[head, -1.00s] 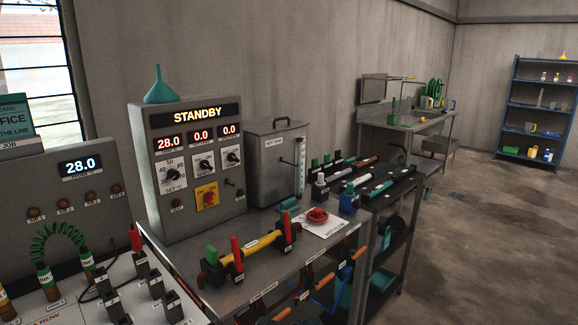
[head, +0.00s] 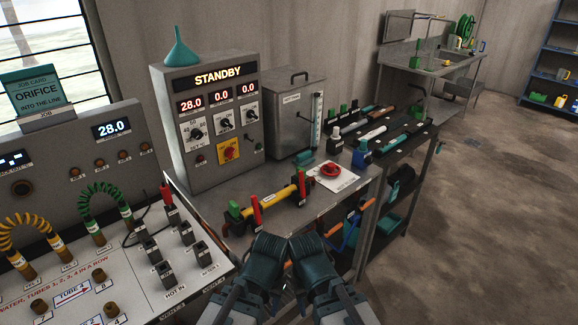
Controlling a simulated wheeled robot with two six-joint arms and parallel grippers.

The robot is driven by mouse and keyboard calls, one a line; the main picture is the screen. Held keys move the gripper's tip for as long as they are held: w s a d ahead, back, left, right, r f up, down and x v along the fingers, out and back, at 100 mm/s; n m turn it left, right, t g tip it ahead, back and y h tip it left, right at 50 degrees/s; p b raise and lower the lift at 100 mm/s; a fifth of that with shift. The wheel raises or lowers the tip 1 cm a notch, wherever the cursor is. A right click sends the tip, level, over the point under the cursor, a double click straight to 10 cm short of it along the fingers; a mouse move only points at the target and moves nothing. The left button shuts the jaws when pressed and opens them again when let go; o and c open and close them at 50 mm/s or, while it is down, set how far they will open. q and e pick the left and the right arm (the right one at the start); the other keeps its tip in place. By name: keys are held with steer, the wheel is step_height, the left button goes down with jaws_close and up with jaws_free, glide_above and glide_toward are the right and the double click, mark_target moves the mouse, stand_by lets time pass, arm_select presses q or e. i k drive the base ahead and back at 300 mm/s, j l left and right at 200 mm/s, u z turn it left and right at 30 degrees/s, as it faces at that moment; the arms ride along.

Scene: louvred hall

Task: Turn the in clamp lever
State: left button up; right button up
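A yellow tube (head: 278,201) lies in a clamp fixture on the grey bench. Two upright red levers stand on the fixture, a nearer-left one (head: 256,212) and a farther-right one (head: 301,190). Their labels are too small to read, so I cannot tell which is the in clamp lever. A green block (head: 235,210) sits at the fixture's left end. My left gripper (head: 268,245) and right gripper (head: 308,245) are side by side at the bottom, in front of the fixture and apart from the levers. Their finger gaps are not clear.
A STANDBY control box (head: 212,130) with a teal funnel (head: 179,50) on top stands behind. A metal tank (head: 296,110) and a white card with a red ring (head: 331,171) are to the right. A panel with coiled hoses (head: 105,205) is at left. Floor is open at right.

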mark_target(301, 172)
steer(key=i+l+u, duration=0.1)
steer(key=u, duration=0.3)
steer(key=l+u, duration=0.4)
steer(key=i+l+u, duration=0.1)
steer(key=l+u, duration=0.2)
steer(key=l, duration=0.6)
steer(key=l+u, duration=0.25)
steer(key=l, duration=0.6)
